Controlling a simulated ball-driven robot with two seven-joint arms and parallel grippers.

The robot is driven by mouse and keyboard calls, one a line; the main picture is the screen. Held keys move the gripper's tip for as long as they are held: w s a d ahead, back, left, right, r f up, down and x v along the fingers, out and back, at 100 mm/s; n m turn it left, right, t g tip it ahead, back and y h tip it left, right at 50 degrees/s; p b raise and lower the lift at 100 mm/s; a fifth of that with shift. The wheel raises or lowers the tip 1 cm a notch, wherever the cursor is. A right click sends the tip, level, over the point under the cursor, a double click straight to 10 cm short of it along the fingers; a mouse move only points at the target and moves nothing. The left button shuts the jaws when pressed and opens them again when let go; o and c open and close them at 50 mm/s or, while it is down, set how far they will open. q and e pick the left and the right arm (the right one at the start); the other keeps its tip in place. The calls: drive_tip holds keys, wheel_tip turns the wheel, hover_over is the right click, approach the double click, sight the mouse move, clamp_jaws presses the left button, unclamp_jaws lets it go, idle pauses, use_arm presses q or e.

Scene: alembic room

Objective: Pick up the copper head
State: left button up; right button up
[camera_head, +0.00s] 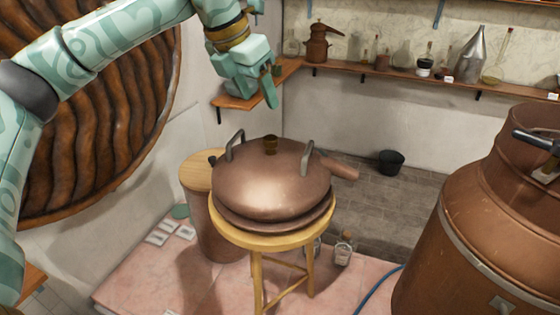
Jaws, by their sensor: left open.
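The copper head (265,185) is a wide, rounded copper piece with two upright grey handles, a small dark knob on top and a short spout to the right. It rests on a round wooden stool (262,241) near the middle of the view. My left gripper (271,88) is open and empty. It hangs above the copper head, apart from it, with its fingers pointing down. My right gripper does not show.
A large copper vessel (480,215) stands at the right. A copper drum with a wooden lid (197,172) stands behind the stool to the left. Glass bottles (343,248) stand near the stool legs. Wall shelves (400,72) hold several flasks. A black bucket (391,162) sits farther back.

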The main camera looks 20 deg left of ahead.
use_arm(q)
drive_tip(key=a, duration=0.1)
approach(270, 138)
drive_tip(key=d, duration=0.1)
drive_tip(key=shift+n+y, duration=0.3)
drive_tip(key=x, duration=0.5)
drive_tip(key=shift+s+p, duration=0.1)
drive_tip(key=shift+p, duration=0.3)
drive_tip(key=shift+f, duration=0.5)
drive_tip(key=p+x, duration=0.1)
drive_tip(key=x, duration=0.3)
drive_tip(key=shift+w+a+r+p, duration=0.15)
drive_tip(key=shift+w+a+p, duration=0.1)
drive_tip(key=shift+w+p, duration=0.1)
drive_tip(key=shift+w+f, duration=0.2)
drive_tip(key=shift+f, duration=0.2)
drive_tip(key=shift+s, duration=0.1)
clamp_jaws()
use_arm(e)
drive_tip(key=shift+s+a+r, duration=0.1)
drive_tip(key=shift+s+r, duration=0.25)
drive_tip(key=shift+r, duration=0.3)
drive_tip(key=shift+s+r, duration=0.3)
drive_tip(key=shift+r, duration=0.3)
